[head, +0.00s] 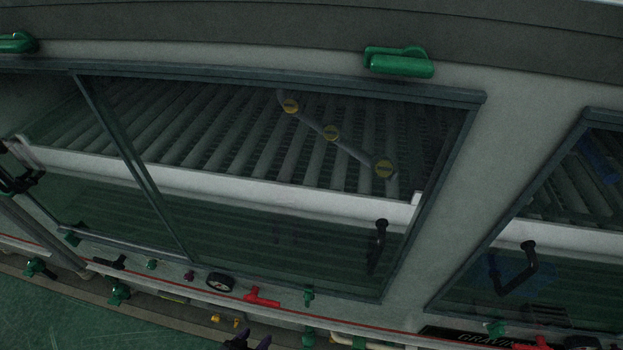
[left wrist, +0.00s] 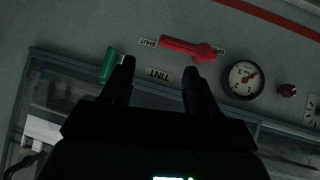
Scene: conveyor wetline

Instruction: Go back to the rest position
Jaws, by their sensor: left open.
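My left gripper (head: 250,342) shows only as dark fingertips at the bottom edge of the head view. In the left wrist view its two black fingers (left wrist: 160,78) stand apart with nothing between them. Beyond the fingers is a panel with a red lever (left wrist: 190,48) between the words SHUT and OPEN, and a label reading TINT (left wrist: 159,74). A green handle (left wrist: 109,65) shows just left of the left fingertip. The gripper appears apart from the lever, though the exact gap is hard to judge. My right gripper is in neither view.
A glazed machine front has a large window (head: 290,240) with a black handle (head: 378,245), over a roller bed (head: 230,140). Below it run a gauge (head: 220,282), a red valve (head: 262,298) and green valves (head: 118,292). A green handle (head: 399,63) sits above. Green floor (head: 50,318) shows bottom left.

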